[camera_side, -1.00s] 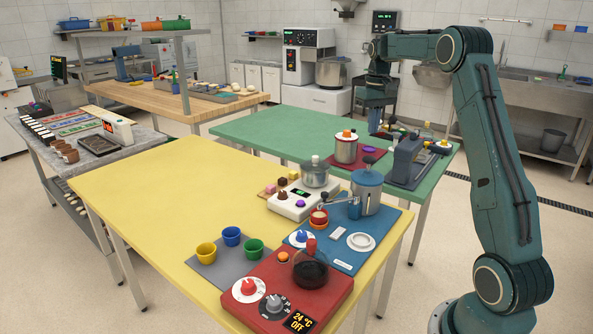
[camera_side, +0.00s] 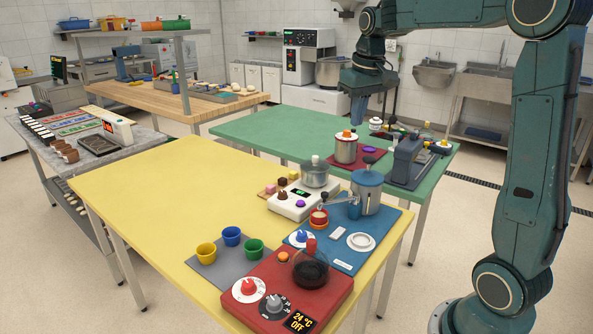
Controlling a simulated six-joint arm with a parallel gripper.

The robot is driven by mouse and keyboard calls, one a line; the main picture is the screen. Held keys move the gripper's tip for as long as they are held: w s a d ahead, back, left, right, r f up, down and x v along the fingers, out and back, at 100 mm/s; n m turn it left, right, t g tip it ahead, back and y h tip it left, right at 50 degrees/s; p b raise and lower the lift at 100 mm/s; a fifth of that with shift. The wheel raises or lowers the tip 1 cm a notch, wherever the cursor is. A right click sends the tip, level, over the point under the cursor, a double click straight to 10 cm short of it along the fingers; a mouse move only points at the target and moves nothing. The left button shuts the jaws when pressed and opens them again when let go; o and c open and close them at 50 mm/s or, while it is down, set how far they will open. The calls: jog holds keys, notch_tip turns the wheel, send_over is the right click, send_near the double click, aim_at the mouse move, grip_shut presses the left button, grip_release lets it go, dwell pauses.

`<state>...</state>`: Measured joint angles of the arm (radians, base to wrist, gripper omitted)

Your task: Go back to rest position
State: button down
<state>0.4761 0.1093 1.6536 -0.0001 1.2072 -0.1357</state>
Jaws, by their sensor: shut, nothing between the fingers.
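My gripper (camera_side: 358,108) hangs from my raised arm at the upper right of the picture, pointing down. It is shut and empty. It appears above the back part of the green table (camera_side: 245,128), over the pot with the orange knob; the exact height and depth are hard to judge. My arm rises at the right side, beside the tables, and bends over near the top edge.
On the green table stand a pot (camera_side: 345,148) on a red mat and a grey machine (camera_side: 407,158). The yellow table (camera_side: 150,195) carries a white scale (camera_side: 297,202), a grey-blue canister (camera_side: 367,190), cups (camera_side: 231,236) and a red hotplate (camera_side: 262,283). Its left part is clear.

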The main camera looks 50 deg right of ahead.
jog(key=s+a+n+t, duration=0.2)
jog(key=s+a, duration=0.6)
jog(key=a, duration=0.4)
jog(key=s+a+f+n+t, duration=0.1)
jog(key=s+a+f, duration=0.1)
jog(key=s, duration=0.3)
jog(key=s+a+f+n+y, duration=0.1)
jog(key=s+a+f, duration=0.2)
jog(key=s+a, duration=0.2)
jog(key=shift+s+t, duration=0.4)
jog(key=shift+s, duration=0.2)
